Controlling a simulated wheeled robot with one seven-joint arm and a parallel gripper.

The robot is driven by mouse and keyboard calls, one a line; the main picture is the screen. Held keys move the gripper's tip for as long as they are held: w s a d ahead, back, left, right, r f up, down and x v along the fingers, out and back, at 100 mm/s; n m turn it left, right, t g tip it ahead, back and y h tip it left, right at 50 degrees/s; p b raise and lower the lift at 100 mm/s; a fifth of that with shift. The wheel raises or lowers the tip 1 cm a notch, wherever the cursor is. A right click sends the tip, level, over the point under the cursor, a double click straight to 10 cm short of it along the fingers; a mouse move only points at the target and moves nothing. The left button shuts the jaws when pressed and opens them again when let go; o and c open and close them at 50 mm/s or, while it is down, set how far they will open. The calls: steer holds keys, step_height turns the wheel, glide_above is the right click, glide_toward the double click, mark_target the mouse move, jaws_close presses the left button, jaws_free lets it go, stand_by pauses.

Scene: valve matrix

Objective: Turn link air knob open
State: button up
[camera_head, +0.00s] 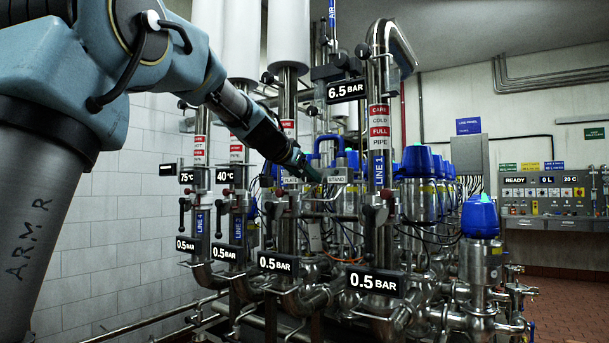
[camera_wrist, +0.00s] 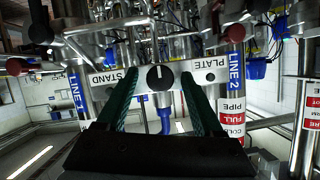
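A round black knob (camera_wrist: 160,77) with a short white mark sits on a white plate between the words STAND (camera_wrist: 112,77) and PLATE (camera_wrist: 205,70). In the wrist view the mark is upright, near the knob's upper part. My gripper (camera_wrist: 158,88) has its two green fingers spread, one on each side of the knob, with a gap on both sides. It is not closed on anything. In the head view my gripper (camera_head: 310,174) reaches the STAND sign (camera_head: 338,179) from the upper left and hides the knob.
The LINE 1 pipe (camera_head: 380,170) and the LINE 2 pipe (camera_head: 288,110) stand close on either side. Blue-capped valves (camera_head: 480,216) crowd the right. A control panel (camera_head: 548,193) hangs on the far wall. The white tiled wall (camera_head: 100,250) lies left, with open space before it.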

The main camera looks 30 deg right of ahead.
jaws_close()
stand_by(0.3)
steer(key=shift+w+f+n+b, duration=0.1)
steer(key=shift+n+b, duration=0.2)
steer(key=shift+b, duration=0.1)
steer(key=shift+w+a+f+n+g+h+b, duration=0.1)
steer(key=shift+n+g+h+b, duration=0.5)
steer(key=shift+n+b, duration=0.55)
steer(key=n+g+b, duration=0.1)
steer(key=n+b, duration=0.1)
steer(key=n+g+h+b, duration=0.1)
steer(key=n+b, duration=0.1)
steer(key=shift+w+g+h, duration=0.15)
steer(key=shift+g+h, duration=0.15)
steer(key=n+h+b, duration=0.1)
steer(key=n+b, duration=0.1)
steer(key=n+g+h+b, duration=0.1)
steer(key=n, duration=0.1)
steer(key=shift+a+f+n+g+b, duration=0.1)
steer(key=shift+f+n+g+b, duration=0.05)
steer(key=shift+n+g+b, duration=0.15)
steer(key=shift+n+h+b, duration=0.4)
steer(key=shift+n+b, duration=0.2)
steer(key=shift+n, duration=0.05)
